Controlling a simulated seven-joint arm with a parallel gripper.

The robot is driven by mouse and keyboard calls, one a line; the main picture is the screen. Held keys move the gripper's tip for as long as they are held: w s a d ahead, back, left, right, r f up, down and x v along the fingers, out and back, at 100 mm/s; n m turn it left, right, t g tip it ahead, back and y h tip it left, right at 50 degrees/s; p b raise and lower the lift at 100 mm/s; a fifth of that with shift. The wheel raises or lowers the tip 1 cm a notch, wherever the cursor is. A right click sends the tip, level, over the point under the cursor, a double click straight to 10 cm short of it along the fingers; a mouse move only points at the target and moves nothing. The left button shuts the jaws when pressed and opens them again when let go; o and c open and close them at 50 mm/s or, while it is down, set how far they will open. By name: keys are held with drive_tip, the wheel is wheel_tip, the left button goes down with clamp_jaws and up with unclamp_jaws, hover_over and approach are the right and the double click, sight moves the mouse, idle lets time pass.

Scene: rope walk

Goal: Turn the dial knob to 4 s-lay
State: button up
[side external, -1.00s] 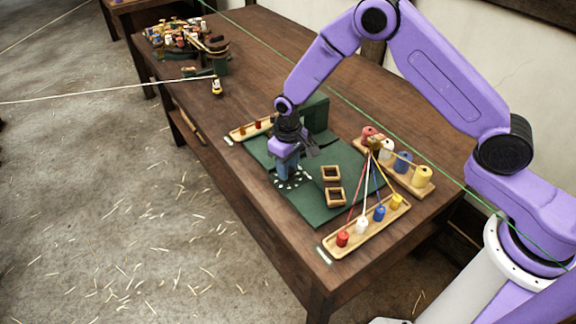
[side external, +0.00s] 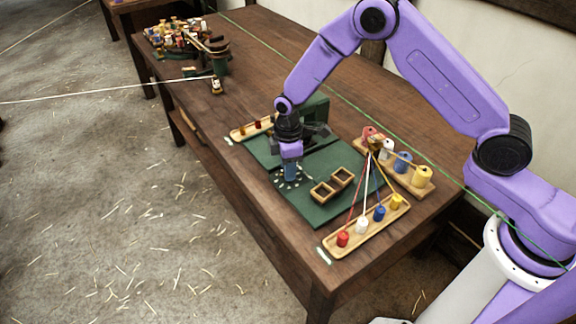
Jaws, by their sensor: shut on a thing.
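The dial shows as a ring of white marks (side external: 305,177) on a green board (side external: 305,208) on the table. My gripper (side external: 290,177) points down over the middle of this ring. It is shut on the dial knob, which is mostly hidden by the fingers. The mark labels are too small to read, so I cannot tell the knob's setting. Two small square wooden frames (side external: 323,192) lie on the board to the right of the dial.
A wooden tray (side external: 338,250) with red, white, blue and yellow spools stands at the front right, its strands rising to a post (side external: 375,143). Larger spools (side external: 422,176) stand behind. A green block (side external: 315,108) stands behind my gripper.

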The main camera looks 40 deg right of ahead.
drive_tip(key=n, duration=0.4)
drive_tip(key=shift+n, duration=0.3)
drive_tip(key=n, duration=0.4)
idle(0.3)
drive_tip(key=o, duration=1)
drive_tip(key=shift+o, duration=0.2)
wheel_tip(320, 180, up, 18)
drive_tip(key=shift+f, duration=0.25)
